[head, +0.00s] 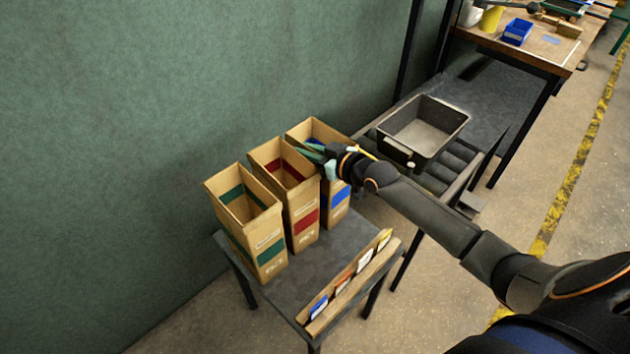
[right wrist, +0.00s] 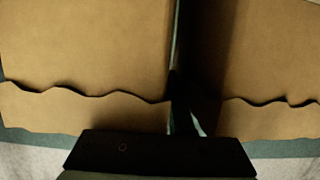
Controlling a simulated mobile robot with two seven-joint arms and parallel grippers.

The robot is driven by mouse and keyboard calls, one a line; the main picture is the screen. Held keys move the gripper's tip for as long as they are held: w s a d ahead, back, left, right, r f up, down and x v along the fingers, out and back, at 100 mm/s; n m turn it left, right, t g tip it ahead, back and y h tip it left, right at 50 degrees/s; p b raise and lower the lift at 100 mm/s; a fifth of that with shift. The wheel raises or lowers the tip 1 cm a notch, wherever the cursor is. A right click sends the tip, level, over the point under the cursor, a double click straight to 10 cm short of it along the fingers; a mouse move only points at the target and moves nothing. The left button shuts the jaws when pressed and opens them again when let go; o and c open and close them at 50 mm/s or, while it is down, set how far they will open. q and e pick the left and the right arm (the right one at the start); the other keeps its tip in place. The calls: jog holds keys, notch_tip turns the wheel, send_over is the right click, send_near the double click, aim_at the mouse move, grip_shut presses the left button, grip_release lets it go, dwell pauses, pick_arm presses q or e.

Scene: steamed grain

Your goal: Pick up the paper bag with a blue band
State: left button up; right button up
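The paper bag with a blue band (head: 341,197) stands upright and open-topped at the right end of a row of three bags on a small dark table. My right gripper (head: 318,152) is at its top rim, covering part of the opening. Its fingertips are small and partly hidden, so I cannot tell whether they grip the rim. In the right wrist view, brown paper with wavy edges (right wrist: 85,60) fills most of the picture, with a dark narrow gap in the middle. My left gripper is not in view.
The red-banded bag (head: 306,220) stands close to its left, and the green-banded bag (head: 268,252) is further left. A wooden rack with several cards (head: 352,290) lies along the table's front edge. A grey bin (head: 424,128) sits on rollers behind at right.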

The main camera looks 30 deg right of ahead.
jog(key=shift+s, duration=0.15)
jog(key=shift+c, duration=0.4)
grip_shut()
jog(key=shift+r, duration=0.1)
dwell(0.7)
